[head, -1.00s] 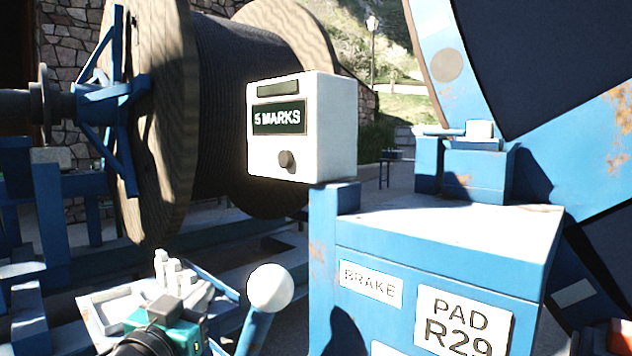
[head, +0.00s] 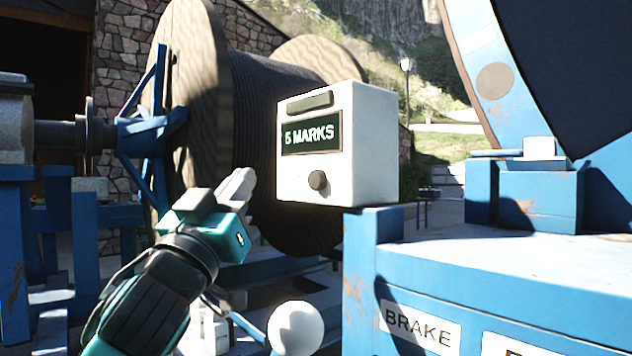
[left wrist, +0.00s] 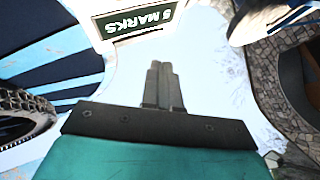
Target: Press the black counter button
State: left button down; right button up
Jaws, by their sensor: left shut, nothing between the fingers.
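The white counter box (head: 368,150) stands on the blue cabinet, with a dark display reading "5 MARKS" (head: 312,134). The black counter button (head: 317,180) is a round knob low on its front face. My left gripper (head: 243,178) is shut and empty, to the left of the box and apart from the button, its fingers pointing up and right. In the left wrist view the shut fingers (left wrist: 162,86) show below the display (left wrist: 143,20); I cannot make out the button there. My right gripper is not in view.
A white ball-topped lever (head: 295,328) stands below the box, beside the blue cabinet (head: 500,275) with its BRAKE label (head: 420,326). The large cable reel (head: 200,110) is behind my gripper. Open space lies between the gripper and the box front.

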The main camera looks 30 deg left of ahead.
pick_arm(q)
jog(key=w+d, duration=0.3)
jog(key=w, duration=0.5)
jog(key=shift+d+p, duration=0.2)
jog(key=shift+p, duration=0.2)
jog(key=shift+w, duration=0.1)
dwell(1.6)
jog(key=shift+w+d, duration=0.15)
jog(key=shift+w, duration=0.2)
jog(key=shift+w+d, duration=0.2)
jog(key=shift+w, duration=0.35)
dwell(0.8)
dwell(0.3)
jog(key=shift+s+a, duration=0.35)
jog(key=shift+s, duration=0.55)
jog(key=shift+s, duration=0.1)
jog(key=shift+s+a, duration=0.3)
jog(key=shift+s, duration=0.45)
jog(key=shift+s+a, duration=0.35)
jog(key=shift+s, duration=0.4)
jog(key=shift+s+a, duration=0.3)
jog(key=shift+s, duration=0.45)
